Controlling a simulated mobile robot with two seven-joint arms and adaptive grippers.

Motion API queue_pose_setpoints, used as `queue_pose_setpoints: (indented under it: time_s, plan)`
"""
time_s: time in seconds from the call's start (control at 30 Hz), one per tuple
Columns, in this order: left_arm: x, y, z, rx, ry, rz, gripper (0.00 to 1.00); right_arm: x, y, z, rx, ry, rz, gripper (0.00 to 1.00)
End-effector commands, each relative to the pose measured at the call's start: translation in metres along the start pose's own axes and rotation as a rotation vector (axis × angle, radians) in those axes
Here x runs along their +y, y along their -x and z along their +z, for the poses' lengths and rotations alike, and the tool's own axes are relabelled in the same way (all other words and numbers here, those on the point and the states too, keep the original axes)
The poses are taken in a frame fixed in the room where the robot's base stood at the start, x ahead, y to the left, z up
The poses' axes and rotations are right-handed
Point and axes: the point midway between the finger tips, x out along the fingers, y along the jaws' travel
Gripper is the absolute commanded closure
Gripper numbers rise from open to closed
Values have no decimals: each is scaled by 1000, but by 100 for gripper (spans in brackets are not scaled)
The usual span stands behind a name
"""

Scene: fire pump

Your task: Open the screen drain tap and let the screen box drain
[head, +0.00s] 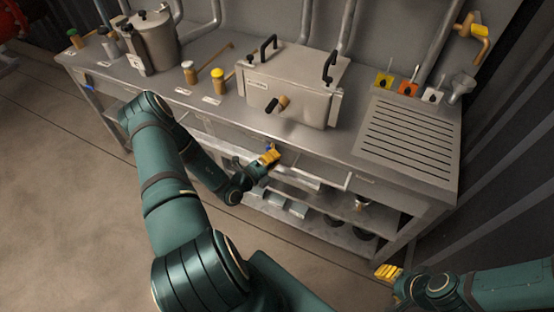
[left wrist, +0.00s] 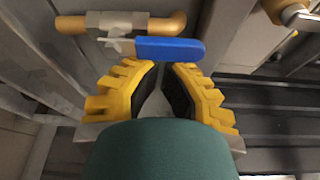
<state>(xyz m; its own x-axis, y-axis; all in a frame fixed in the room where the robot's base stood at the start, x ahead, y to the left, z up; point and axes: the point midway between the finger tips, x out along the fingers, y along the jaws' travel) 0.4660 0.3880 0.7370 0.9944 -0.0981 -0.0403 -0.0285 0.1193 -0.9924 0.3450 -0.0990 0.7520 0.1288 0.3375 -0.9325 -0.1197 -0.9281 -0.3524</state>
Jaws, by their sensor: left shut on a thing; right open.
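The screen box (head: 290,92) is a steel box with two black lid handles and stands on the steel bench. The drain tap (left wrist: 118,22) sits on a brass pipe in the left wrist view. Its blue lever (left wrist: 170,49) lies across the picture, pointing right. My left gripper (head: 269,155) is below the bench's front edge, with its yellow fingers (left wrist: 165,72) shut on the blue lever; the exact contact is hard to see. My right gripper (head: 388,272) is open and empty, low at the right, away from the bench. No water flow is visible.
A steel pot (head: 151,42) and several small jars stand at the bench's left. A slotted drainboard (head: 408,136) and coloured switches (head: 408,88) are at the right. Shelves (head: 300,212) below hold trays and dark vessels. The floor (head: 60,180) at left is clear.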

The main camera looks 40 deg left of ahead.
Motion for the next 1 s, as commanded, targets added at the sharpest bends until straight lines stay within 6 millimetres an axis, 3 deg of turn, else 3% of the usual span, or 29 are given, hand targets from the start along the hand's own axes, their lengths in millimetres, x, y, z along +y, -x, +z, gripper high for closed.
queue_pose_setpoints:
  time_s: [0.1,0.57,0.73,1.0]
  plan:
    - [-4,2,7,-2,18,-6,100,-3,8,1,-3,0,0,53]
    - [-3,6,12,-11,9,-6,100,-3,7,1,-4,0,0,53]
    - [-2,30,13,-12,9,-2,100,-3,7,1,-4,0,0,53]
    - [-2,84,7,-2,17,-1,100,-3,7,1,-4,0,0,53]
